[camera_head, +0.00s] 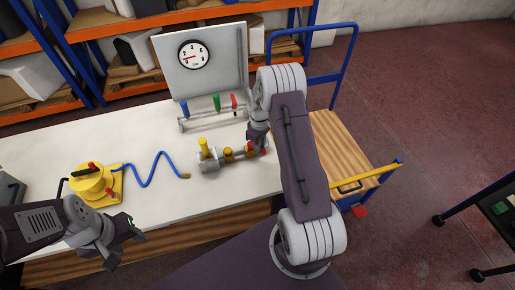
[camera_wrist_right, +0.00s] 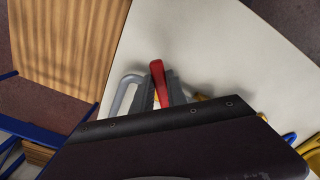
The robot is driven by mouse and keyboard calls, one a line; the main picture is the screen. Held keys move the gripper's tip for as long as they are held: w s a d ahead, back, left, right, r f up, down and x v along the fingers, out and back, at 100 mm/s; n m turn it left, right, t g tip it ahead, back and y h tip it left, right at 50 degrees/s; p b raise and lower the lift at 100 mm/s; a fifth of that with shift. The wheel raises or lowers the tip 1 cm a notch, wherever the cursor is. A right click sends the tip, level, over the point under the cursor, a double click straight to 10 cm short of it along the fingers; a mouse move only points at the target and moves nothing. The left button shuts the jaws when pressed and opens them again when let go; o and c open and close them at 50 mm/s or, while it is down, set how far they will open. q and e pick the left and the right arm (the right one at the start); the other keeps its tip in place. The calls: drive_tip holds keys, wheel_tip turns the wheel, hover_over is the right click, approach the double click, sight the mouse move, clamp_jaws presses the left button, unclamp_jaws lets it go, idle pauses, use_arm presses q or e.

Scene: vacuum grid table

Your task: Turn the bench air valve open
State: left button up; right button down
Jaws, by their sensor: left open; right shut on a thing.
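The valve assembly (camera_head: 225,157) lies on the white bench, a grey and brass pipe body with a yellow upright part at its left end. Its red handle (camera_wrist_right: 159,82) shows in the right wrist view between the fingers of my right gripper (camera_wrist_right: 160,98). In the head view, my right gripper (camera_head: 261,146) is at the right end of the assembly, shut on the red handle, and hides most of it. My left gripper (camera_head: 126,243) is open and empty over the front edge of the bench, apart from the valve.
A panel with a round gauge (camera_head: 193,55) stands behind a rack of blue, green and red handled tools (camera_head: 216,102). A yellow device (camera_head: 94,183) and a blue coiled hose (camera_head: 152,170) lie left. A wooden-decked cart (camera_head: 335,150) stands right.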

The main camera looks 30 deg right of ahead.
drive_tip(key=n, duration=0.2)
drive_tip(key=w+d+n, duration=0.1)
drive_tip(key=n, duration=0.2)
drive_tip(key=shift+w+d+n+b, duration=0.3)
drive_tip(key=shift+d+b, duration=0.1)
drive_tip(key=shift+w+d+n+b, duration=0.2)
drive_tip(key=shift+w+n, duration=0.2)
drive_tip(key=shift+n, duration=0.75)
drive_tip(key=shift+w+d+n+b, duration=0.15)
drive_tip(key=shift+w+n, duration=0.2)
drive_tip(key=shift+n, duration=0.8)
drive_tip(key=c, duration=1.3)
unclamp_jaws()
drive_tip(key=shift+w, duration=0.1)
wheel_tip(320, 180, up, 9)
drive_tip(key=shift+r+b, duration=0.1)
drive_tip(key=shift+b, duration=0.7)
